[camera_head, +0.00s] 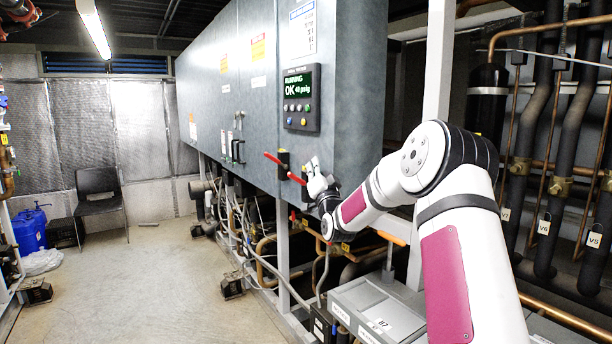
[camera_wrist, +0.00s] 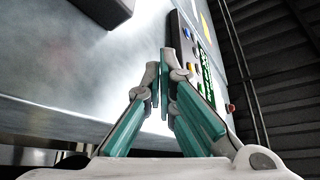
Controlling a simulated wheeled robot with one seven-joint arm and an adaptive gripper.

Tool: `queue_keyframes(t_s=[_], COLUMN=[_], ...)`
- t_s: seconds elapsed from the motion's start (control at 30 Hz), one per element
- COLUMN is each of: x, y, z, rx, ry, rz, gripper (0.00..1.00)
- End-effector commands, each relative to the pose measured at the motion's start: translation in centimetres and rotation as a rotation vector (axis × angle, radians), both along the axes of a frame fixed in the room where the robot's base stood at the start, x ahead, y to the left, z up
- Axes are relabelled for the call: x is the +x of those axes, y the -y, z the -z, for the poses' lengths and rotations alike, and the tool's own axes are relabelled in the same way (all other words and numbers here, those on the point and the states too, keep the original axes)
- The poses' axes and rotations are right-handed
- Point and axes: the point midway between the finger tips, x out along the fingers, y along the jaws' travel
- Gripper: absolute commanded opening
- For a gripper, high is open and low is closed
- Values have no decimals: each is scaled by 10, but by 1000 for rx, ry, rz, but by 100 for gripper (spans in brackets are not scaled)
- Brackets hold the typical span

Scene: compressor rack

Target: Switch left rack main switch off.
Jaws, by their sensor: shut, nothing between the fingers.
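Two red lever handles show on the lower front of the grey cabinet in the head view. The left red lever (camera_head: 272,158) slants from a black switch base (camera_head: 284,160). The right red lever (camera_head: 297,179) slants similarly, just left of my gripper. My gripper (camera_head: 312,168) is at the cabinet's lower right corner, its fingers pointing up. It is shut and empty; in the wrist view its teal-padded fingers (camera_wrist: 159,78) are close together before the cabinet face. I cannot tell whether the fingers touch the right lever or base. Neither red lever is recognisable in the wrist view.
The grey cabinet (camera_head: 235,85) carries a control panel (camera_head: 300,98) reading "RUNNING OK", above the levers. Pipes and cables run below it. Grey boxes (camera_head: 375,308) lie under my arm. A black chair (camera_head: 99,192) stands at the back left. The floor (camera_head: 150,275) is mostly clear.

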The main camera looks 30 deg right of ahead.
Motion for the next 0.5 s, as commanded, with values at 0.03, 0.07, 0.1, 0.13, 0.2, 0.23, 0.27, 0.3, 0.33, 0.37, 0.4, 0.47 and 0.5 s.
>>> queue_keyframes(t_s=[0.03,0.07,0.1,0.13,0.2,0.23,0.27,0.3,0.33,0.37,0.4,0.47,0.5], x=[8,12,17,18,18,19,20,20,21,21,21,22,22], y=[2,3,5,1,-6,-8,-10,-12,-14,-15,-16,-17,-18], z=[-3,-6,-8,-2,7,10,13,16,18,20,22,24,25], rx=[0,0,0,3,4,3,3,2,2,1,1,0,0], ry=[1,2,2,-4,-3,-4,-4,-2,-2,-2,-2,-1,-2], rz=[-1,-1,-1,-3,-3,-2,-2,-2,-1,-1,-1,0,1], gripper=[0,0,0,0,0,0,0,0,0,0,0,0,0])
